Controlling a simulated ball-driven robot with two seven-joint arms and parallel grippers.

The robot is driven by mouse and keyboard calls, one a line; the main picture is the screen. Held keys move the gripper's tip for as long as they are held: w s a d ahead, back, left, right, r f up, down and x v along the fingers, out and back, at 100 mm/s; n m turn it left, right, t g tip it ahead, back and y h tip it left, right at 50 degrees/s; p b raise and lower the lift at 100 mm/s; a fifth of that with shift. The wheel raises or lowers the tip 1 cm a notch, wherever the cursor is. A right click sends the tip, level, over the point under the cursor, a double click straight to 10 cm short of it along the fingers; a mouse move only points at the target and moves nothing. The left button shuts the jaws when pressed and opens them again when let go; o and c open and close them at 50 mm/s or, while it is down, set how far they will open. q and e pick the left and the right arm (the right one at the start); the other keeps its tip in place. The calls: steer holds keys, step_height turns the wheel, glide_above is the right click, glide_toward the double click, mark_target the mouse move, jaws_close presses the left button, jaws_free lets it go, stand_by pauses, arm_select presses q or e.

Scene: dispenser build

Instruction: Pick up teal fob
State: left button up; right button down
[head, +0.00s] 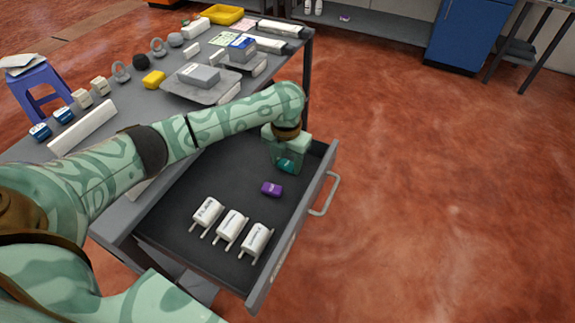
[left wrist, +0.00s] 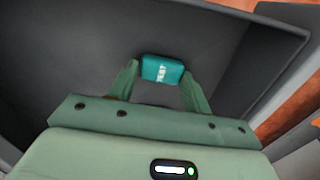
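The teal fob (head: 286,165) lies in the open drawer near its far right corner. In the left wrist view the teal fob (left wrist: 162,69) shows white lettering and sits between the tips of my left gripper (left wrist: 160,80). The two fingers are spread on either side of it, and I see a small gap at least on the right side. In the head view my left gripper (head: 284,160) reaches down into the drawer over the fob and partly covers it. My right gripper is not in view.
The open drawer (head: 170,215) also holds a purple fob (head: 271,189) and three white cylindrical parts (head: 231,227). The drawer's front wall and handle (head: 326,194) stand close to the right of my left gripper. The grey table (head: 130,100) above carries several items.

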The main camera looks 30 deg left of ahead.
arm_select(q)
steer(key=c, duration=0.5)
steer(key=shift+r, duration=0.1)
